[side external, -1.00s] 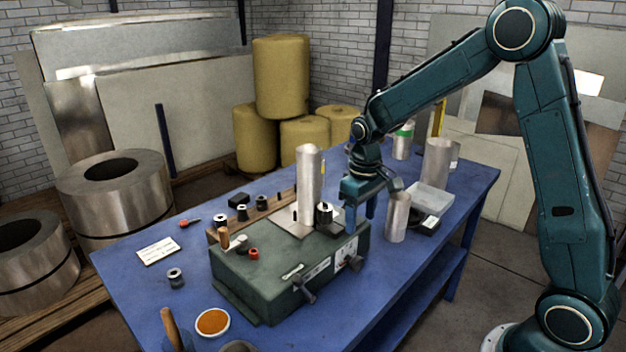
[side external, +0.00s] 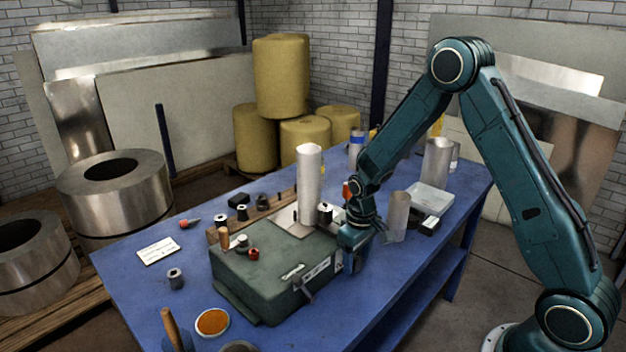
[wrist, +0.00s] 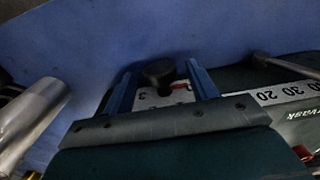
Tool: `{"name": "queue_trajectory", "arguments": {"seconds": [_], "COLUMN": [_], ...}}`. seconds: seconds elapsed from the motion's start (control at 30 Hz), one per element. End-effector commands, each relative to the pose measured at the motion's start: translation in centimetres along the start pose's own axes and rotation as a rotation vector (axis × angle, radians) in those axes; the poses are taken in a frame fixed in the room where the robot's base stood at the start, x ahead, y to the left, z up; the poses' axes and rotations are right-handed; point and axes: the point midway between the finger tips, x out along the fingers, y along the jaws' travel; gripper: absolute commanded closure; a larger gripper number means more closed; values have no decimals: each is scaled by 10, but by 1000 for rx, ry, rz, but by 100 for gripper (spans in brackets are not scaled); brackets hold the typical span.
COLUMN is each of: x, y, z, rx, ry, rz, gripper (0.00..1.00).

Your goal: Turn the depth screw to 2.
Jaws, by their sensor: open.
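The depth screw's dark knob (wrist: 158,72) shows in the wrist view on the machine's front face. A small white dial plate (wrist: 150,97) behind it bears a "3" and a red mark; the rest of the plate is covered. My gripper (wrist: 160,73) is open, with one blue finger on each side of the knob. I cannot tell whether the fingers touch it. In the side view my gripper (side external: 352,262) is at the right end of the green machine (side external: 265,270) and hides the knob.
A white scale plate (wrist: 285,93) with numbers and a lever (side external: 303,290) lie along the machine's front. An upright metal pipe (side external: 309,180) stands on the machine's far side. Another pipe (side external: 398,212) stands close right of my gripper. Spools and small parts sit on the blue table (side external: 135,285).

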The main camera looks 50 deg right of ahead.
Motion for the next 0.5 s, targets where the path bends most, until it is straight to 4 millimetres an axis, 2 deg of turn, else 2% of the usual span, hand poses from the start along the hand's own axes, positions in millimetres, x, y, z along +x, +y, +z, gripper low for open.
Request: {"name": "queue_trajectory", "arguments": {"seconds": [0.37,0.4,0.5], "x": [5,5,5], "y": [0,0,0], "z": [0,0,0], "rx": [0,0,0], "ry": [-1,-1,-1], "rz": [0,0,0], "gripper": [42,44,64]}}
